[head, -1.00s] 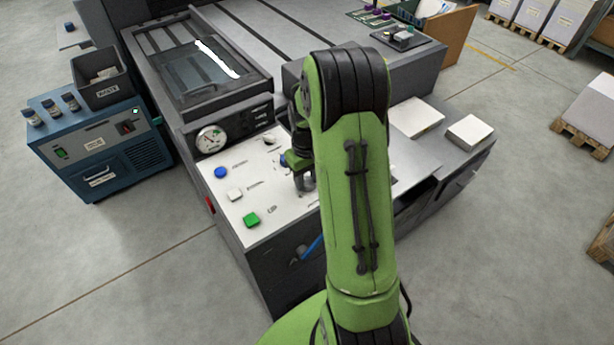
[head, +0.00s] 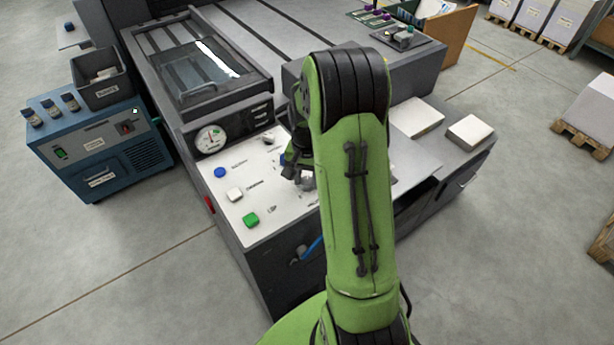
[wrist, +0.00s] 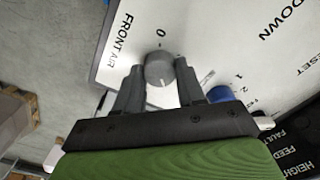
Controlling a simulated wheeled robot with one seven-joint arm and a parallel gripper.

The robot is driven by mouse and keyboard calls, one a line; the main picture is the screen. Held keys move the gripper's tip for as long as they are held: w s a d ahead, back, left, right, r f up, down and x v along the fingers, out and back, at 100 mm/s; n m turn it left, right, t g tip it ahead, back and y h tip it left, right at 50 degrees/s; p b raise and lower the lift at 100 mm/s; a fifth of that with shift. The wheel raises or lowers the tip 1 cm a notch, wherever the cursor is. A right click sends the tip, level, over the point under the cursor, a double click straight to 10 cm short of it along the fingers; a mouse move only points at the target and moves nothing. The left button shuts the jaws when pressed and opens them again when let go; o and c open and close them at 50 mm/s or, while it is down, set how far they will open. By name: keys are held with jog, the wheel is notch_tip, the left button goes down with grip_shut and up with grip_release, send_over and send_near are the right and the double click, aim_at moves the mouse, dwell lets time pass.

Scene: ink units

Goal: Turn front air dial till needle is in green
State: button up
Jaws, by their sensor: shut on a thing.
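The front air dial (wrist: 160,68) is a grey round knob on the white panel, beside the words FRONT AIR and a 0 mark. My gripper (wrist: 159,78) is shut on it, one finger on each side, in the wrist view. In the head view my gripper (head: 297,172) is down at the panel, and my arm hides most of the dial. The round gauge (head: 210,139) stands at the panel's back left. Its needle points roughly upward; its exact place against the green band is too small to tell.
The white panel (head: 246,181) carries a blue button (head: 219,172), a white button (head: 235,194) and a green button (head: 251,219) left of my gripper. A blue knob (wrist: 219,94) sits close to the right finger. A blue cabinet (head: 97,150) stands at the left.

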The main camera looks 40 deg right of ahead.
aim_at(307, 181)
jog(key=shift+m, duration=1.7)
jog(key=o, duration=1)
jog(key=shift+o, duration=0.2)
jog(key=shift+r, duration=0.1)
notch_tip(307, 181, up, 16)
jog(key=p, duration=0.3)
jog(key=shift+f, duration=0.2)
dwell(0.6)
